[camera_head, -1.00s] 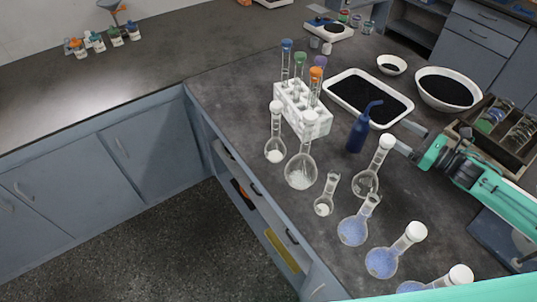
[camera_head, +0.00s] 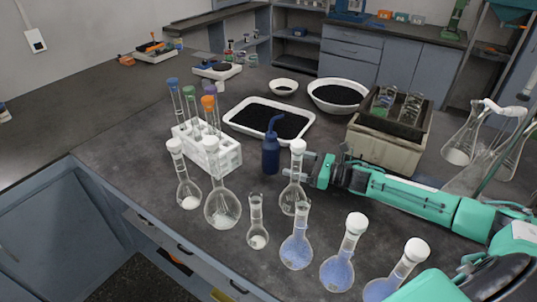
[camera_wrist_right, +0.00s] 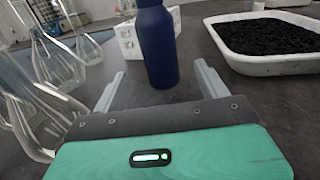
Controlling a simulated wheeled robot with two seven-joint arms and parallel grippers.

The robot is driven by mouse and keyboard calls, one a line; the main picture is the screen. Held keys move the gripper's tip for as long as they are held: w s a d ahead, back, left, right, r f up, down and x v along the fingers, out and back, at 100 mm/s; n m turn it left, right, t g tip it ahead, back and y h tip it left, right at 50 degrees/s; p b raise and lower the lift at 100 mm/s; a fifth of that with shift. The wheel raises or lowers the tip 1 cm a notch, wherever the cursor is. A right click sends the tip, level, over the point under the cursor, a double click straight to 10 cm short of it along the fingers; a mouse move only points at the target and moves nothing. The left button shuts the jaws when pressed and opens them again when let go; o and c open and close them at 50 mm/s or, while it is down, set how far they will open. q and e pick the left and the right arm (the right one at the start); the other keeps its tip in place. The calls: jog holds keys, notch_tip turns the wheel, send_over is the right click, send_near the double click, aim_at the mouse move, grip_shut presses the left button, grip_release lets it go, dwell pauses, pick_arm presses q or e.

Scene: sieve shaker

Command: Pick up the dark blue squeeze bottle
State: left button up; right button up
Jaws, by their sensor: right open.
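The dark blue squeeze bottle (camera_head: 271,154) stands upright on the dark bench, its bent nozzle on top. In the right wrist view the bottle (camera_wrist_right: 157,45) stands just ahead of my right gripper, in line with the gap between its fingers; its top is cut off. My right gripper (camera_head: 293,165) is open and comes to the bottle from the right. Its two fingers also show in the right wrist view (camera_wrist_right: 157,85), with nothing held between them. My left gripper is not in view.
A flask with a white cap (camera_head: 297,180) stands close in front of my right gripper. A white rack with tubes (camera_head: 215,153) stands left of the bottle. A white tray of black grains (camera_head: 305,128) lies behind it. Several more flasks stand along the front edge.

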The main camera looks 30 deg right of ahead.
aim_at(266, 156)
jog(key=x, duration=0.4)
jog(key=shift+w+a+p, duration=0.15)
jog(key=shift+p, duration=0.15)
jog(key=shift+w+a, duration=0.4)
jog(key=shift+w, duration=0.1)
jog(key=shift+p+x, duration=0.5)
jog(key=shift+x, duration=1.75)
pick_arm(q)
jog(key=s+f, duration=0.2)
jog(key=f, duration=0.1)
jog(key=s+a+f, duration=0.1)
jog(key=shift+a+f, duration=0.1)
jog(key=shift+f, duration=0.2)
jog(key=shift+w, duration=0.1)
pick_arm(e)
jog(key=shift+c, duration=0.2)
jog(key=c, duration=0.6)
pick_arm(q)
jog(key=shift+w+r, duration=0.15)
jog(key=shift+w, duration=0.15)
pick_arm(e)
jog(key=shift+c, duration=0.2)
